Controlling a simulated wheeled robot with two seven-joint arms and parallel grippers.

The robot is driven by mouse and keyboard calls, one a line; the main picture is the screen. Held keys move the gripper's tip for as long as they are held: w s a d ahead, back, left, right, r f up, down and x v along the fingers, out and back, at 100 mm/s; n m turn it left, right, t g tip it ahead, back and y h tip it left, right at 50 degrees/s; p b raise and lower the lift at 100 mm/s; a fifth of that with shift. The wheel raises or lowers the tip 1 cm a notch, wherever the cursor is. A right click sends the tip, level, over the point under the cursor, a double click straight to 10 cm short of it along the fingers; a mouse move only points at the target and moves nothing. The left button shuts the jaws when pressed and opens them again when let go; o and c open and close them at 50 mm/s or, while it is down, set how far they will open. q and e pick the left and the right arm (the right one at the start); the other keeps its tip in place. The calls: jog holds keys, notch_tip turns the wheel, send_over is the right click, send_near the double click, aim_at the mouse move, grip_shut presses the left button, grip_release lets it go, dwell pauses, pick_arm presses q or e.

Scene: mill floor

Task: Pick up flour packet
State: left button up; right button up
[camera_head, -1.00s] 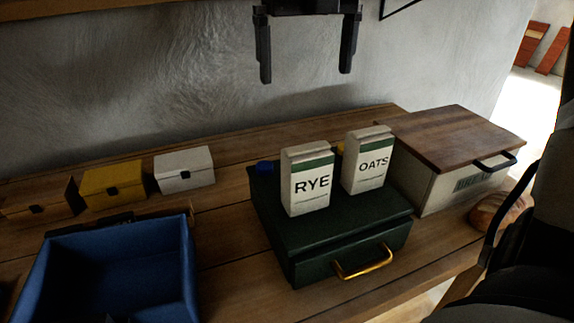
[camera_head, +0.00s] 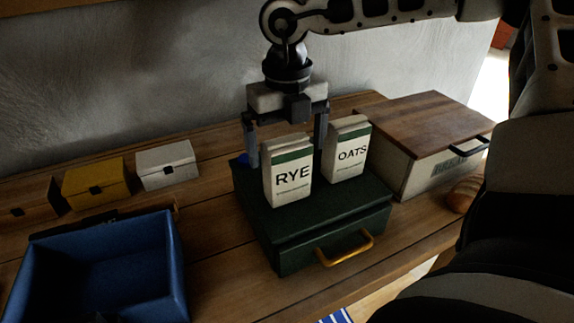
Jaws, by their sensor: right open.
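A white packet with a green band, labelled RYE (camera_head: 288,177), stands upright on the dark green box (camera_head: 300,236). A similar packet labelled OATS (camera_head: 347,152) stands upright just to its right on the same box. My right gripper (camera_head: 285,157) points down at the RYE packet. It is open, with one finger at the packet's left side and the other by its right side, partly behind it. I cannot tell whether the fingers touch the packet. My left gripper is not in view.
A blue open bin (camera_head: 105,270) stands at the front left. Small brown, yellow (camera_head: 95,184) and white (camera_head: 167,165) boxes line the left back. A wood-lidded crate (camera_head: 425,140) stands at the right, with a bread loaf (camera_head: 463,195) beside it.

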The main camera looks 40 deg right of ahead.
jog(key=shift+f, duration=0.4)
jog(key=c, duration=1.7)
jog(key=shift+r, duration=0.1)
jog(key=shift+c, duration=0.2)
